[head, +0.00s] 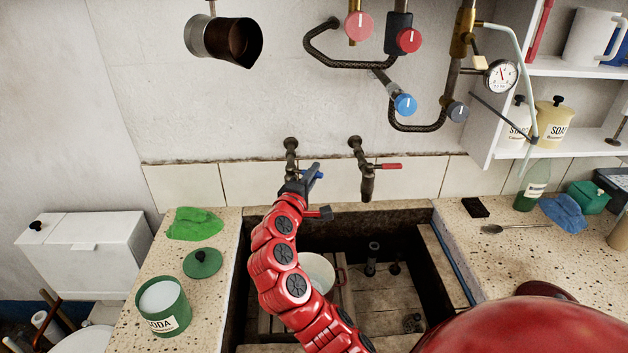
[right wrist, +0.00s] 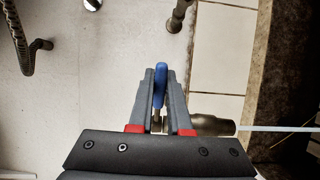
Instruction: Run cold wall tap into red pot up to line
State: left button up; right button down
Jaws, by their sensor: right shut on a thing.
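The cold wall tap has a blue lever (head: 314,173) and sits on the back wall above the trough. My right gripper (head: 298,186) is shut on this lever; in the right wrist view the blue lever (right wrist: 160,84) stands between the fingers. The tap's brass body (right wrist: 212,125) shows beside them. A thin pale stream (right wrist: 275,128) runs from its spout. My left gripper is not in view.
A red-levered tap (head: 368,180) is just right of the blue one. The stone trough (head: 408,213) has slatted boards and upright fittings inside. The soda tin (head: 172,318) and green cloth (head: 194,224) lie left; a spoon (head: 515,228) and bottle (head: 531,188) lie right.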

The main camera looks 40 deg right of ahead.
jog(key=shift+r, duration=0.15)
jog(key=c, duration=0.9)
grip_release()
jog(key=shift+a, duration=0.15)
jog(key=shift+o, duration=0.2)
jog(key=b+v, duration=0.2)
jog(key=v, duration=1.5)
jog(key=shift+s, duration=0.25)
